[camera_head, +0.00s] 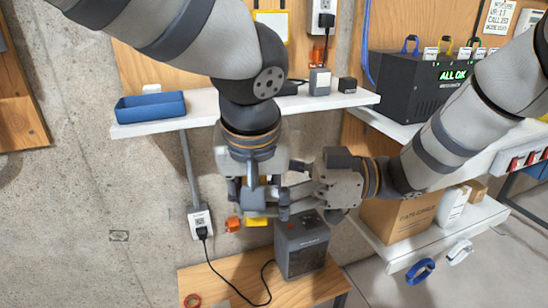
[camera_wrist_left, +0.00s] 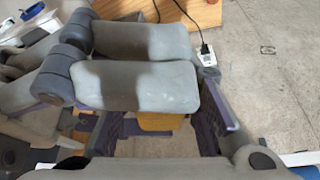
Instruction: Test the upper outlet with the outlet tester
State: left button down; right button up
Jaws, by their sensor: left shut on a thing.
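My left gripper (camera_head: 254,200) is shut on a yellow block (camera_head: 256,221), probably the outlet tester, in front of the concrete wall. The yellow block (camera_wrist_left: 160,121) also shows between the fingers in the left wrist view, partly hidden. My right gripper (camera_head: 292,200) points left beside the left one. Its grey fingers (camera_wrist_left: 150,60) cross in front of the left wrist camera, and whether they are open is unclear. The lower outlet (camera_head: 197,222) on the wall has a black plug in it. An upper outlet (camera_head: 322,7) at the top edge holds a black plug (camera_head: 327,20).
A small orange item (camera_head: 233,223) shows left of the yellow block. A white shelf (camera_head: 200,115) with a blue tray (camera_head: 150,107) lies behind my left arm. A dark box (camera_head: 300,247) with a cable stands on the wooden table (camera_head: 222,275). A black unit (camera_head: 408,85) reads "ALL OK".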

jog(key=shift+c, duration=0.6)
pick_arm(q)
jog(key=c, duration=2.4)
grip_release()
pick_arm(e)
jog(key=c, duration=1.2)
pick_arm(q)
jog(key=c, duration=1.1)
grip_release()
pick_arm(e)
jog(key=shift+o, duration=0.2)
